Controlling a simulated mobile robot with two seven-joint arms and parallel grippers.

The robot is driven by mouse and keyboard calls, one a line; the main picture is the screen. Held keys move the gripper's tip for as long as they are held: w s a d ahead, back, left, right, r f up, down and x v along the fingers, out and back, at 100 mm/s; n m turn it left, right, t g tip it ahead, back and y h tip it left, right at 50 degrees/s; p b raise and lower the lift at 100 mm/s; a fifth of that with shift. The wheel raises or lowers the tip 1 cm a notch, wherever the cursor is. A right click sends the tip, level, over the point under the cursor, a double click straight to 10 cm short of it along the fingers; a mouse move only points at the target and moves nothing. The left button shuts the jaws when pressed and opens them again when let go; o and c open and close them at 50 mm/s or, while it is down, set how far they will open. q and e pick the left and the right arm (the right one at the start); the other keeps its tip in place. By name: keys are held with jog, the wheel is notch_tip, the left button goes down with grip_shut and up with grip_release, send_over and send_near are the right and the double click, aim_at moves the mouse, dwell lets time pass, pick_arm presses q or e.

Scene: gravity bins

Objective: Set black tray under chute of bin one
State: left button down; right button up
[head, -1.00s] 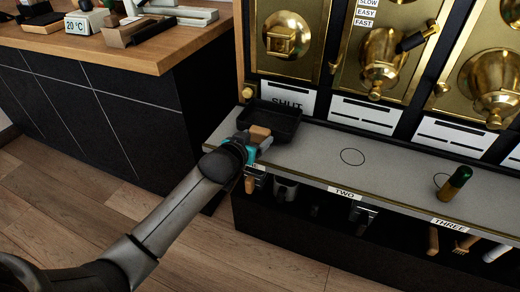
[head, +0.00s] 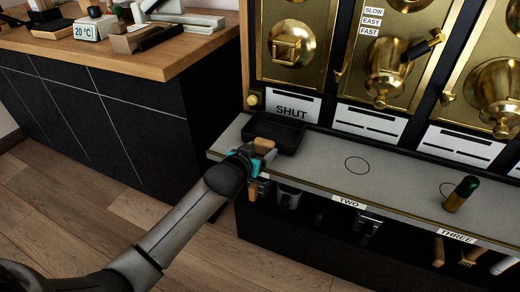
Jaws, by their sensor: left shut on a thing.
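The black tray (head: 275,130) is at the left end of the grey shelf, in front of the leftmost brass bin. It is below that bin's square chute (head: 287,50) and overlaps the lower edge of the "SHUT" card (head: 291,107). My left gripper (head: 262,147) is at the tray's near side, shut on its wooden handle. Whether the tray's base touches the shelf is hard to tell. My right gripper is not in view.
The grey shelf (head: 310,160) has an empty drawn circle (head: 357,165) at TWO. Scoops and brushes hang under the shelf edge. A wooden-topped counter (head: 170,65) stands at left.

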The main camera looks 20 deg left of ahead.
pick_arm(q)
jog(key=shift+f, duration=0.2)
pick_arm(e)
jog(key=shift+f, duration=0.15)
pick_arm(q)
jog(key=shift+c, duration=0.6)
grip_release()
jog(key=shift+o, duration=0.6)
jog(key=shift+f, duration=0.1)
jog(key=p+v, duration=0.1)
jog(key=v, duration=0.2)
jog(key=shift+w+p, duration=0.1)
jog(key=shift+p, duration=0.25)
jog(key=p+v, duration=0.6)
jog(key=v, duration=0.6)
jog(key=shift+s, duration=0.25)
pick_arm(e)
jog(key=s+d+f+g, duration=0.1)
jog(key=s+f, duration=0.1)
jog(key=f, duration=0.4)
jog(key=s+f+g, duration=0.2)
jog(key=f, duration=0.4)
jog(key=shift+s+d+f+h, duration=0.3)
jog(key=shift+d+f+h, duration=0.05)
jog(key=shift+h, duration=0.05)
